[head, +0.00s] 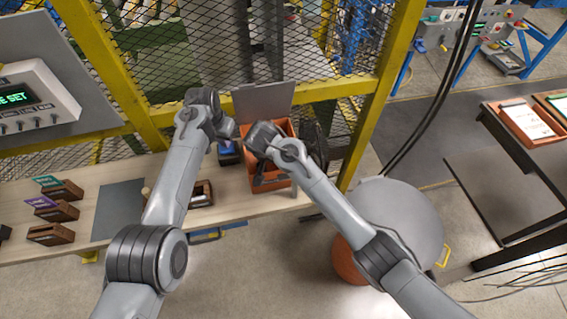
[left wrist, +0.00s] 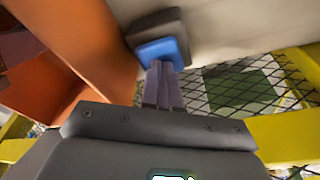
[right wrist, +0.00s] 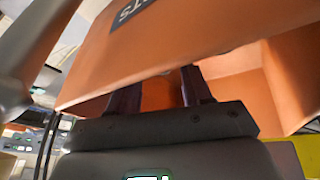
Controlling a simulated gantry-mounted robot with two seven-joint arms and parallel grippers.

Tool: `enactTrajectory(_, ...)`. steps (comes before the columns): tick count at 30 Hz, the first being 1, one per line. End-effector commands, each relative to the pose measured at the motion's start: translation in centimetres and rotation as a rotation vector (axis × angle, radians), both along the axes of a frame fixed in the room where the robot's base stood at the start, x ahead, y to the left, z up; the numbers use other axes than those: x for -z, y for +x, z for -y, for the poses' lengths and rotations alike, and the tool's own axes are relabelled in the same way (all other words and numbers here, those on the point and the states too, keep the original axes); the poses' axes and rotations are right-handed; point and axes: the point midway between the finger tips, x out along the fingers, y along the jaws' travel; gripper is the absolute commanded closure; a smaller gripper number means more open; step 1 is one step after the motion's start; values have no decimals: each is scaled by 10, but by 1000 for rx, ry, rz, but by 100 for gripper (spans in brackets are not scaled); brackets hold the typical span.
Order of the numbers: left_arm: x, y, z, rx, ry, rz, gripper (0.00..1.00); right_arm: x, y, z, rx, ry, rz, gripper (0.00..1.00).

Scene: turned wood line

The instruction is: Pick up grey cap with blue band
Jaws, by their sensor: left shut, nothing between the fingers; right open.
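A dark grey block with a blue face (head: 227,149) stands on the bench left of the orange bin. In the left wrist view, its blue face (left wrist: 160,52) is just beyond the fingertips. I cannot tell whether this is the grey cap with blue band or a holder; no separate cap is clear. My left gripper (left wrist: 161,66) is shut and empty, at or very near the blue face; contact is unclear. My right gripper (right wrist: 160,82) is open at the orange bin (right wrist: 170,45), fingers apart by its rim, tips partly hidden by the labelled wall.
The bench (head: 215,172) carries several small wooden holders with cards (head: 62,190) and a dark mat (head: 118,210) at left. A yellow-framed mesh fence (head: 330,90) stands close behind. A round grey-topped stand (head: 400,215) is off the bench's right end.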

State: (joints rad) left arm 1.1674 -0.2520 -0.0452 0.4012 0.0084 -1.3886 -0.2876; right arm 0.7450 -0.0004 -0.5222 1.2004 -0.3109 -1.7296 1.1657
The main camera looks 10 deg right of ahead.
Motion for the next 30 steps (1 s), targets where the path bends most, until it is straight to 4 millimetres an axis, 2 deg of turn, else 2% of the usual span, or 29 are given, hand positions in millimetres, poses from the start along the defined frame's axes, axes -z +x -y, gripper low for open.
enactTrajectory(6, 1, -1, 0, 0, 1, -3, 100, 17, 6, 6, -1, 0, 1, 51)
enactTrajectory(14, 1, -1, 0, 0, 1, -3, 100, 19, 7, 6, 0, 1, 2, 51)
enactTrajectory(23, 1, -1, 0, 0, 0, -2, 100, 19, 6, 6, 0, 1, 2, 95)
enactTrajectory(30, 1, -1, 0, 0, 0, -2, 100, 18, 7, 6, 0, 2, 2, 96)
